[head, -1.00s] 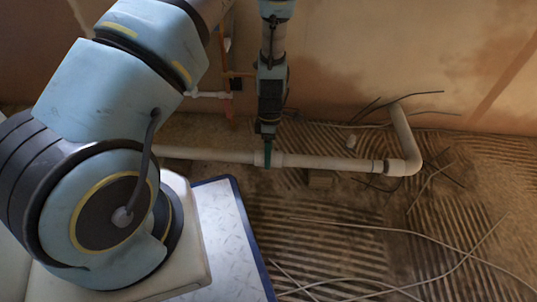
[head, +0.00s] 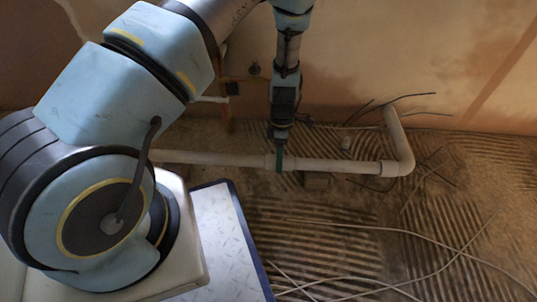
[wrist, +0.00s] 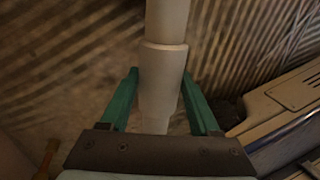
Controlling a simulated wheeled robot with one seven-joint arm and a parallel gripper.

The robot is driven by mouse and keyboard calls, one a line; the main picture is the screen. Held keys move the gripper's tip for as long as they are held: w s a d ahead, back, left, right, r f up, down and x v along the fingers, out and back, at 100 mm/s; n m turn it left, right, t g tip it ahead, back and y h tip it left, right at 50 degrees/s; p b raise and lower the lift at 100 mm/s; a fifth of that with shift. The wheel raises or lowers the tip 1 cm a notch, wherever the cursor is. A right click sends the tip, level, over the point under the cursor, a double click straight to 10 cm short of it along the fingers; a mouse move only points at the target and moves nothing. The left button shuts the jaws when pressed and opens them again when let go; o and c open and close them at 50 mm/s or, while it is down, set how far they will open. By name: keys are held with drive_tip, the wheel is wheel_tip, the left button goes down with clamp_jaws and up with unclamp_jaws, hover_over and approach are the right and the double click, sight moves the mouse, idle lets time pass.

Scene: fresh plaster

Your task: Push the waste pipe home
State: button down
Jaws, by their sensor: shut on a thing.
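The pale waste pipe (head: 335,165) lies level above the floor, along the foot of the wall. Its right end meets a pale elbow (head: 404,158) that turns up and back to the wall. My gripper (head: 279,161) points down and is shut on the pipe at a thicker collar, left of the elbow. In the wrist view the two green fingers (wrist: 160,95) stand on either side of the collar (wrist: 162,70). The fingers' contact with it is partly hidden by perspective.
Loose pale cables (head: 400,232) lie across the ridged floor at the front right. Dark wires (head: 402,98) stick out near the elbow. A small block (head: 317,180) sits just below the pipe. My metal-topped base is at lower left.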

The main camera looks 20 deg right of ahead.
drive_tip(key=shift+s+d, duration=0.1)
drive_tip(key=shift+d, duration=0.25)
drive_tip(key=shift+c, duration=2.2)
unclamp_jaws()
drive_tip(key=o, duration=0.3)
drive_tip(key=shift+a, duration=0.15)
drive_tip(key=p+v, duration=0.5)
drive_tip(key=v, duration=0.6)
